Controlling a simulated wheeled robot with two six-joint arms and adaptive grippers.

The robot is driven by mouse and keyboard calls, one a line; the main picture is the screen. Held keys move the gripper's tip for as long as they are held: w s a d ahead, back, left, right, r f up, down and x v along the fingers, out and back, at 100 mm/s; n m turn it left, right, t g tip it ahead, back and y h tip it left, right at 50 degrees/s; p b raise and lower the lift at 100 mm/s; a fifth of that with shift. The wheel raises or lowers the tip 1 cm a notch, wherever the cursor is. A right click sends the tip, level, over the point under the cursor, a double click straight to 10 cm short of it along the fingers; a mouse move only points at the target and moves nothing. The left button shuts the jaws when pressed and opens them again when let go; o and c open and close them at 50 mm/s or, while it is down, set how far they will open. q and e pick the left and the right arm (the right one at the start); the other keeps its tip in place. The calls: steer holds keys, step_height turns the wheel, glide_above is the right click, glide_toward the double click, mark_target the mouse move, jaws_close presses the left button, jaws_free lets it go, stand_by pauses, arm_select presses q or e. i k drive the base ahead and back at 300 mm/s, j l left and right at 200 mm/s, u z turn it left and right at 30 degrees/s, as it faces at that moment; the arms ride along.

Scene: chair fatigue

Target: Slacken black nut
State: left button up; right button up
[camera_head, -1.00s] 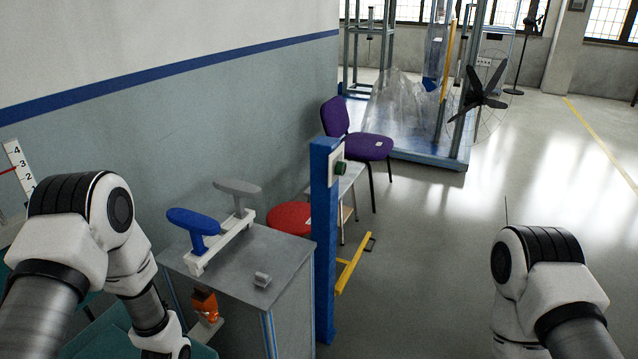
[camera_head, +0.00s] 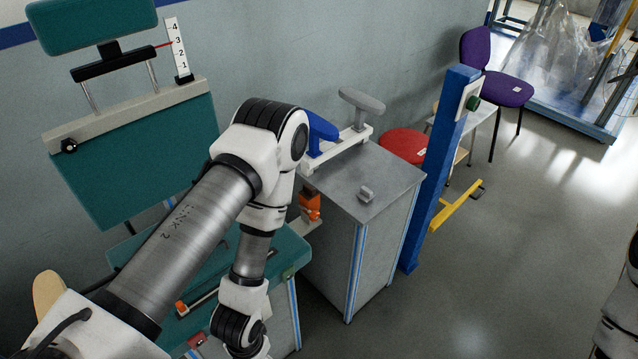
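A small black knob (camera_head: 69,145), which looks like the black nut, sits at the left end of a beige crossbar (camera_head: 130,112) on a teal padded panel (camera_head: 135,160). My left arm reaches in from the lower left, between the panel and the grey cabinet. Its wrist bends down to the bottom edge, and its gripper is out of frame. The knob is well left of that wrist, with nothing touching it. Only part of my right arm shows at the right edge; its gripper is not in view.
A scale (camera_head: 178,48) with a red pointer stands at the crossbar's right end. A teal bench (camera_head: 288,252) holding tools is under my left arm. A grey cabinet (camera_head: 375,190) with armrests on top and a blue post (camera_head: 440,170) stand right.

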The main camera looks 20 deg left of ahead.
mark_target(69, 146)
steer(key=u, duration=1.85)
